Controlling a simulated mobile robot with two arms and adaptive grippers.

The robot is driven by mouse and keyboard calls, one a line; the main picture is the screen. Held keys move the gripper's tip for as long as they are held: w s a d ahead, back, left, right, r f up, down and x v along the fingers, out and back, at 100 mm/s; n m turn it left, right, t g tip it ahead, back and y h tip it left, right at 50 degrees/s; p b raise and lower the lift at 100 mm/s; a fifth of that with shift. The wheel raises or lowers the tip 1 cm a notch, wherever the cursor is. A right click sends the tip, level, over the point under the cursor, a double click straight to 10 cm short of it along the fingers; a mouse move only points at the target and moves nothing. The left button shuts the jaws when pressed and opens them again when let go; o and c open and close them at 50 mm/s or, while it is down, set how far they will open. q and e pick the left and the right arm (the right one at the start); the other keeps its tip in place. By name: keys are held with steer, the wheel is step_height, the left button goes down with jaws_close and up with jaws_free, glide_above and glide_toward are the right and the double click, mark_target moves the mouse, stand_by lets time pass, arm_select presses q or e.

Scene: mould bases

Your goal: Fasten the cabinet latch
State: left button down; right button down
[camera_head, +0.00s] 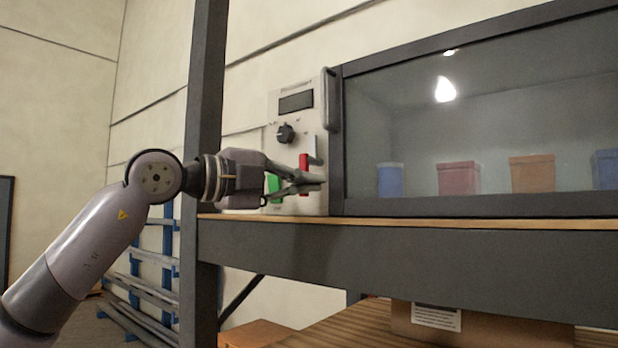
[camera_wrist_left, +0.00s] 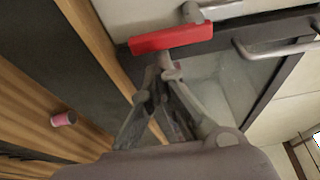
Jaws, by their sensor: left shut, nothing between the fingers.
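The cabinet (camera_head: 337,190) has a dark-framed glass door with a grey vertical handle (camera_head: 328,100). At its left is a pale control panel with a red bar-like lever (camera_head: 303,162), which looks like the latch. Whether it is fastened I cannot tell. My left gripper (camera_head: 320,182) is shut and empty in front of the panel, covering the lower part of the red lever. In the left wrist view the red lever (camera_wrist_left: 172,38) lies just beyond my fingertips (camera_wrist_left: 167,66). I cannot tell whether they touch it. My right gripper is not in view.
The panel also has a black knob (camera_head: 285,133), a dark display (camera_head: 296,102) and a green switch (camera_head: 273,185), partly hidden by my gripper. A dark post (camera_head: 204,90) stands behind my wrist. The shelf edge (camera_head: 420,222) runs below the cabinet. Coloured boxes stand behind the glass.

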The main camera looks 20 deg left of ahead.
arm_select(q)
steer(key=shift+w+d, duration=0.1)
steer(key=shift+d, duration=0.1)
steer(key=shift+a, duration=0.15)
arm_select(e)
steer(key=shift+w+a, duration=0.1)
arm_select(q)
steer(key=shift+a+f+m, duration=0.1)
steer(key=shift+a+m, duration=0.05)
steer(key=shift+m, duration=0.25)
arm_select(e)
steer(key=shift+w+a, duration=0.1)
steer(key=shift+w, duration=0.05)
arm_select(q)
steer(key=shift+m, duration=0.4)
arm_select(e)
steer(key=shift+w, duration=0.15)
